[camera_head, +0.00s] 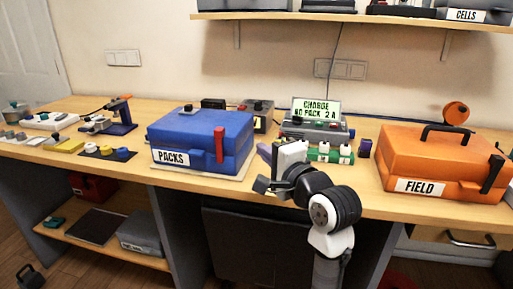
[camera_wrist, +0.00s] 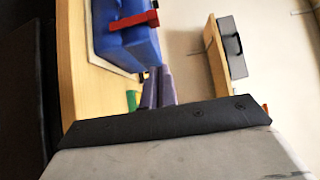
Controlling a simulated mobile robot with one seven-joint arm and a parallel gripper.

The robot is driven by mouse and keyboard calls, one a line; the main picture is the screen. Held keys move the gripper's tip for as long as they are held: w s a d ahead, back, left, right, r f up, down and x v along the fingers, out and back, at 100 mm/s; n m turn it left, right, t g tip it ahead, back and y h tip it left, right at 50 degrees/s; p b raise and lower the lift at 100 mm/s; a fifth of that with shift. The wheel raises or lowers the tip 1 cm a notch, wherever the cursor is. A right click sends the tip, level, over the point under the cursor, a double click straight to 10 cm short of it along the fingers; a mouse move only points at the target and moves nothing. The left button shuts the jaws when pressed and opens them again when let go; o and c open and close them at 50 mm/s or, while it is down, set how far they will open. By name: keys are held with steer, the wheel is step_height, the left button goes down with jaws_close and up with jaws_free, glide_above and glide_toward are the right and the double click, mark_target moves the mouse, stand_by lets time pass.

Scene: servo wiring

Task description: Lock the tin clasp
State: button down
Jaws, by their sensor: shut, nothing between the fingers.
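The blue tin marked PACKS (camera_head: 190,135) stands lid down on a pale mat on the bench. Its red clasp (camera_head: 219,145) is upright on the front right, across the lid edge; I cannot tell whether it is latched. In the wrist view the blue tin (camera_wrist: 130,50) is at the upper left, with the red clasp (camera_wrist: 138,20) across its face. My gripper (camera_head: 263,150) is right of the tin, apart from the clasp. Its purple fingers (camera_wrist: 159,72) are together and empty, pointing towards the tin in the wrist view.
An orange FIELD case (camera_head: 430,155) with a black clasp stands at the right. Behind my gripper are a charger (camera_head: 315,128) and a green block (camera_head: 330,152). Small parts and a blue stand (camera_head: 122,118) lie at the left. A shelf (camera_head: 350,17) hangs above.

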mark_target(220, 145)
steer(key=w+a+p, duration=0.1)
steer(key=w+a, duration=0.6)
steer(key=w, duration=0.1)
steer(key=shift+w+a, duration=0.15)
steer(key=shift+w, duration=0.15)
